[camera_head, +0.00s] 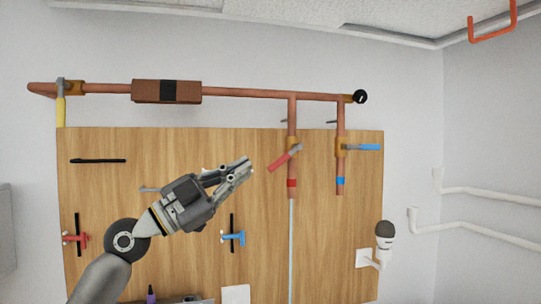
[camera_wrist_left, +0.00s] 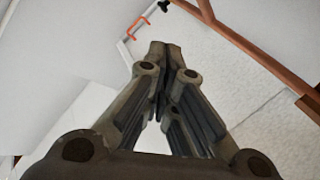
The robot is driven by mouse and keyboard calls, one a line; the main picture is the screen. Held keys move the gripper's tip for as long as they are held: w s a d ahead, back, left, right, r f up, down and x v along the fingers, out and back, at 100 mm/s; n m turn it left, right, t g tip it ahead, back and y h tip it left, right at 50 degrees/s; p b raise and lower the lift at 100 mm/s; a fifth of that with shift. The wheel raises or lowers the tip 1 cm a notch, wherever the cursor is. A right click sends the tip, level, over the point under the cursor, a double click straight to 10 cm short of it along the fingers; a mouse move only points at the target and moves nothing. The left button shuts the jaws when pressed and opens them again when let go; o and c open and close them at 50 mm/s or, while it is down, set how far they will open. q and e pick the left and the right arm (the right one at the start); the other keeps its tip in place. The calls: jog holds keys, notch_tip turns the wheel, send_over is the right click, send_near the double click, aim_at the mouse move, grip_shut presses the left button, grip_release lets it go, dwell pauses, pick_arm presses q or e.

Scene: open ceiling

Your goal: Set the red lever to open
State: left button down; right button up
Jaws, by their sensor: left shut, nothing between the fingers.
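The red lever (camera_head: 284,157) sits on a brass valve on the left vertical copper pipe in the head view. It is tilted, running from the valve down to the left. My left gripper (camera_head: 250,162) is shut and empty. In the head view its tips show just left of the red lever's lower end, with a small gap in the picture; the depth between them I cannot tell. The left wrist view shows the closed fingers (camera_wrist_left: 165,48) pointing up, without the red lever visible. My right gripper is in neither view.
A blue lever (camera_head: 369,147) stands out sideways from the right vertical pipe. A yellow lever (camera_head: 61,110) hangs down at the far left. A wooden board (camera_head: 340,250) backs the pipes. Red (camera_head: 75,237) and blue (camera_head: 233,237) handles are on the board. White pipes (camera_head: 490,193) run along the right wall.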

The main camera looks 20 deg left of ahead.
aim_at(285, 157)
pick_arm(q)
jog(key=w+d+r+p, duration=0.1)
jog(key=w+d+p, duration=0.2)
jog(key=w+p, duration=0.2)
jog(key=w, duration=0.3)
jog(key=shift+d+r, duration=0.3)
jog(key=shift+d, duration=0.1)
jog(key=shift+w, duration=0.1)
